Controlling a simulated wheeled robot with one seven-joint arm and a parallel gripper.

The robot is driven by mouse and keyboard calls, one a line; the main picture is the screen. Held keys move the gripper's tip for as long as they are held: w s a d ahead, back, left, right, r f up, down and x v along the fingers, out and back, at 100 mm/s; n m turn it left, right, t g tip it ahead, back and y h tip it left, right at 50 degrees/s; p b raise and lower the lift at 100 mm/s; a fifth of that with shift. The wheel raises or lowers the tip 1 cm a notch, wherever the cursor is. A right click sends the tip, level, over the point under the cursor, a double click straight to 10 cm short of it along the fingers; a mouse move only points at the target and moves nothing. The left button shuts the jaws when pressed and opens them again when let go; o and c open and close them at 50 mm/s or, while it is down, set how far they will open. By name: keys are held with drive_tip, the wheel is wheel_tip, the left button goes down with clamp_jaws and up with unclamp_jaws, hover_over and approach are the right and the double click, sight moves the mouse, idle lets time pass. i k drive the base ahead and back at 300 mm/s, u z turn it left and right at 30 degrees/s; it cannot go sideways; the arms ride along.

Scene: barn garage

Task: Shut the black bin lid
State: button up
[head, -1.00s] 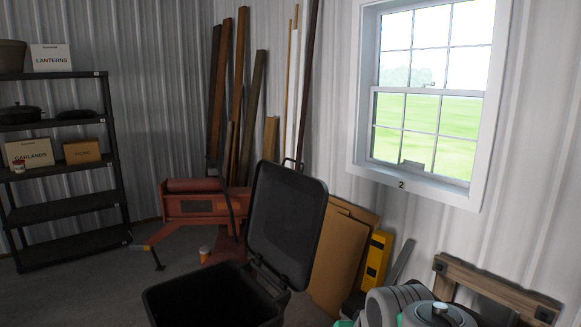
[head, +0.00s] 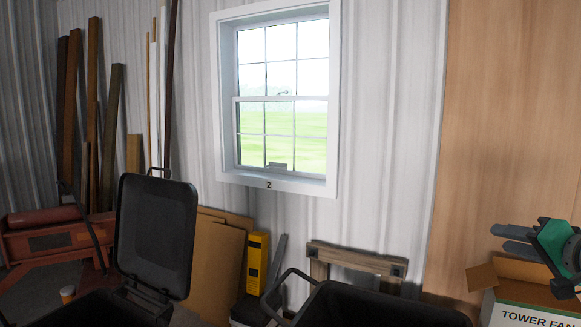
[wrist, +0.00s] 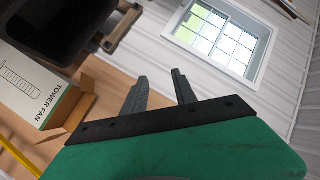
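The black bin (head: 95,311) stands at the lower left of the head view, mostly cut off by the bottom edge. My gripper (head: 512,239) is at the right edge of the head view, far to the right of the lid and touching nothing. In the wrist view my gripper (wrist: 161,84) has two grey fingers spread apart with nothing between them. I cannot make out the lid in the wrist view.
A second black container (head: 385,309) with a looped handle sits at the bottom centre. A tower fan box (head: 530,303) is below my gripper. Cardboard (head: 213,262), a yellow case (head: 257,263) and a wooden frame (head: 355,259) lean by the wall. An orange machine (head: 55,245) stands left.

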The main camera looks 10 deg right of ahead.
sight(155, 220)
drive_tip(key=z, duration=0.2)
drive_tip(key=i, duration=1.9)
drive_tip(key=u, duration=1.3)
drive_tip(key=i, duration=0.8)
drive_tip(key=u, duration=0.95)
drive_tip(key=i, duration=0.3)
drive_tip(key=u, duration=0.3)
